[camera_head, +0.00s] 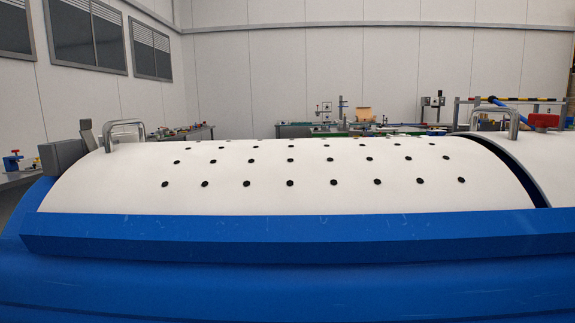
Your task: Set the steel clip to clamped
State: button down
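A long white curved lid (290,175) with rows of black holes rests in a blue tub carrier (290,238) across the view. A bent steel bar (124,127) stands at the lid's upper left. Beside it, at the lid's left end, is a grey block (65,156) with a small upright grey tab (88,134). Another bent steel bar (511,117) stands at the far right on a second white lid (545,158). I cannot tell which of these parts is the steel clip, nor whether it is clamped. My gripper is not in view.
A red block (545,120) sits by the right-hand bar. A dark gap separates the two lids. Workbenches with tools (355,130) stand behind, and a table (18,176) stands at the left. The space above the lid is clear.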

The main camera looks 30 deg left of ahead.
aim_at(85, 126)
jog(key=u, duration=1.6)
